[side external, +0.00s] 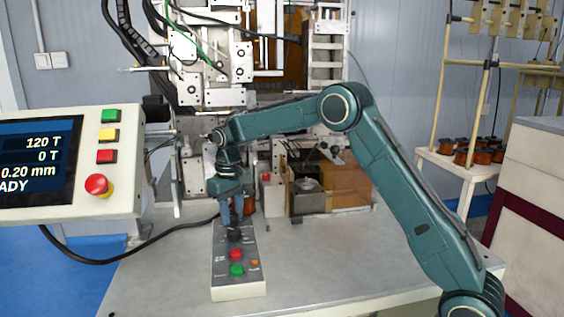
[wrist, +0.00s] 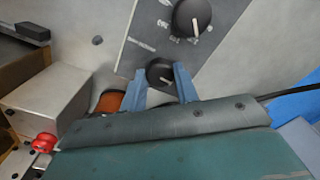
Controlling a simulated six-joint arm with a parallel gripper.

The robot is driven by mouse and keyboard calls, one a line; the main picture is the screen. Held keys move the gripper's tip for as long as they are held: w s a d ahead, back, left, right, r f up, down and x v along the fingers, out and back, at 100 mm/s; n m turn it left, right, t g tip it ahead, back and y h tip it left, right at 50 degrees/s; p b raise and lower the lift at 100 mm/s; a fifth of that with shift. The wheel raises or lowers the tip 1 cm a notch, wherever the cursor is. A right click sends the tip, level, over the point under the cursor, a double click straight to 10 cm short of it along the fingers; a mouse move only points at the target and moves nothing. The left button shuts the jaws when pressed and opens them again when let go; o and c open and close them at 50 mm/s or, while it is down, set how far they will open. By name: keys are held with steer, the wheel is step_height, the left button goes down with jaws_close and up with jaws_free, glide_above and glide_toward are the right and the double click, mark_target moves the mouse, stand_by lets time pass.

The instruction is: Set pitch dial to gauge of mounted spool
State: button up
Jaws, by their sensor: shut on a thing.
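My gripper (side external: 237,212) points down over the far end of the control box (side external: 240,291). In the wrist view its two blue fingers (wrist: 160,78) are shut on a black dial (wrist: 159,70) with a pale pointer line. A second black dial (wrist: 190,16) with a white pointer and a printed scale sits beside it; the scale is too blurred to read surely. I cannot tell from the labels which is the pitch dial. A copper-coloured spool (wrist: 109,102) is partly hidden behind my gripper. Its gauge marking is not visible.
The display (side external: 38,160) shows 120 T, 0 T, 0.20 mm and cut-off "ADY". The box carries a red button (side external: 236,254) and a green button (side external: 237,270). The winder frame (side external: 215,95) stands behind. Several copper spools (side external: 478,152) are on the rack. The right tabletop is clear.

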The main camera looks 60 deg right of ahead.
mark_target(232, 216)
steer(key=shift+r+n, duration=0.1)
steer(key=shift+n, duration=0.4)
steer(key=o, duration=1)
steer(key=shift+c, duration=0.2)
step_height(232, 216, up, 14)
steer(key=shift+s, duration=0.1)
stand_by(0.5)
